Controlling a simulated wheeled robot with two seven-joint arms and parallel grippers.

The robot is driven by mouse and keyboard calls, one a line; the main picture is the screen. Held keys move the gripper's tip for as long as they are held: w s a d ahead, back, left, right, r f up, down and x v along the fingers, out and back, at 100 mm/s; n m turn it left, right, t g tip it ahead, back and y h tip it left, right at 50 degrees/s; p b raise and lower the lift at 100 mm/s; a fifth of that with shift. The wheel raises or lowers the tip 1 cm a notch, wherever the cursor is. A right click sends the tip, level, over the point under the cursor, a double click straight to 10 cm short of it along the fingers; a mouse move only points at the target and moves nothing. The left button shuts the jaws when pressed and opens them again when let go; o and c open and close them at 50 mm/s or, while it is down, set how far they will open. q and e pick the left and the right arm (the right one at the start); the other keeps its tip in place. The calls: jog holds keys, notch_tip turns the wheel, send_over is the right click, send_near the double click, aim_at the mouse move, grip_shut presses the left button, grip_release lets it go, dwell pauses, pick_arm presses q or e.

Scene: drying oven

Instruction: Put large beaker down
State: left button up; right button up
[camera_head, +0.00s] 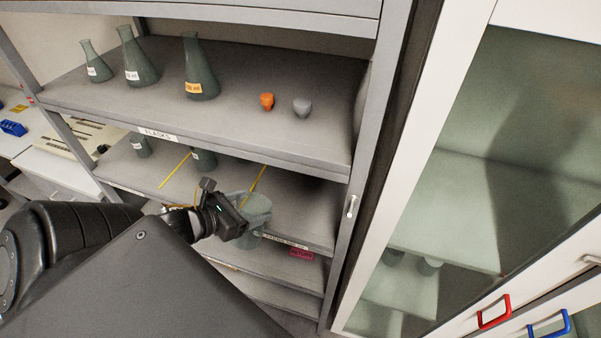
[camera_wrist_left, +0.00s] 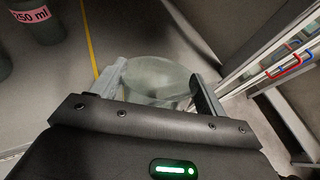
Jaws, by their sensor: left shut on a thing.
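A large grey-green glass beaker (camera_head: 257,208) shows at the end of my left arm, at the front of the middle shelf. My left gripper (camera_head: 243,212) is shut on this beaker. In the left wrist view the beaker (camera_wrist_left: 158,80) sits between the two fingers of my left gripper (camera_wrist_left: 160,92), and its lower part is hidden by the gripper body. The middle shelf (camera_head: 300,205) has yellow lines on it. I cannot tell whether the beaker touches the shelf. My right gripper is not in view.
Several flasks (camera_head: 198,75) and two small stoppers, orange (camera_head: 267,101) and grey (camera_head: 302,107), stand on the upper shelf. Smaller glassware (camera_head: 203,158) stands left on the middle shelf. A metal post (camera_head: 362,165) and a glass-doored cabinet (camera_head: 480,170) are to the right.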

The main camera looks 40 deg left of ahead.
pick_arm(q)
jog(key=shift+o, duration=0.3)
jog(key=r+t, duration=0.1)
jog(key=r+t+b, duration=0.1)
jog(key=a+r+n+t, duration=0.1)
jog(key=shift+w+r+t+y, duration=0.15)
jog(key=shift+w+t+y, duration=0.15)
jog(key=shift+w+t, duration=0.1)
jog(key=w+f+b, duration=0.1)
jog(key=w+b, duration=0.1)
jog(key=w, duration=0.6)
jog(key=w+d+f+b, duration=0.1)
jog(key=w+b, duration=0.2)
jog(key=w, duration=0.6)
jog(key=shift+d+f+t+b, duration=0.15)
jog(key=shift+f+t+b, duration=0.15)
jog(key=shift+f, duration=0.1)
jog(key=o, duration=2)
jog(key=shift+w+f, duration=0.1)
jog(key=shift+o, duration=0.2)
